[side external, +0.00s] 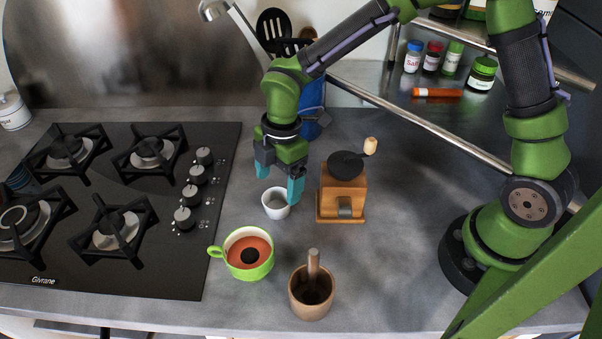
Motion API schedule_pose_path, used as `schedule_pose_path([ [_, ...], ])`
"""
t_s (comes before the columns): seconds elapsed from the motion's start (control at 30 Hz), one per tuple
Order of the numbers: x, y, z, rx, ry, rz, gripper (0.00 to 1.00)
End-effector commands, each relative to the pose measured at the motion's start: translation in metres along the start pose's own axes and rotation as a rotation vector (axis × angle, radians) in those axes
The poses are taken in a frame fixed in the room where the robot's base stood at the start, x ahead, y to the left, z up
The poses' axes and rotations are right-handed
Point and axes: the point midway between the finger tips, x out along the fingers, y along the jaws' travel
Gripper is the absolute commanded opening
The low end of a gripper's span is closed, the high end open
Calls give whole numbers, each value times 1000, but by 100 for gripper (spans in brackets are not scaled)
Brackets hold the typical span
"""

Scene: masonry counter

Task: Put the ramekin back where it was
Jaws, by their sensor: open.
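A small white ramekin (275,204) stands upright on the grey counter, between the stove and the coffee grinder. My gripper (279,184) points down just above it, with its teal fingertips apart. The right fingertip is close to the ramekin's right rim, and the left fingertip is above and behind its left side. I cannot tell whether either finger touches it. The ramekin's rear edge is partly hidden by the gripper.
A wooden coffee grinder (343,190) stands close on the right. A green mug (247,254) and a wooden mortar with pestle (312,288) stand in front. A black stove (110,200) fills the left. A blue utensil holder (312,105) is behind. Counter right of the grinder is clear.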

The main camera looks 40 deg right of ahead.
Motion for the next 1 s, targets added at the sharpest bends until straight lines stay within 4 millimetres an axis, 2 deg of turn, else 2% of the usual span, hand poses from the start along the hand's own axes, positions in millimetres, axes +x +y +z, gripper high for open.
schedule_pose_path([
  [0.1,-29,1,0,3,1,6,86],
  [0.23,-53,1,0,1,0,5,86],
  [0.47,-76,-1,1,9,-2,3,86],
  [0.57,-86,-5,8,79,-17,30,86],
  [0.67,-104,-15,26,257,-36,95,86],
  [0.77,-129,-32,51,530,-24,191,86],
  [0.87,-154,-53,77,835,42,288,86],
  [1.0,-180,-86,106,1247,221,384,86],
])
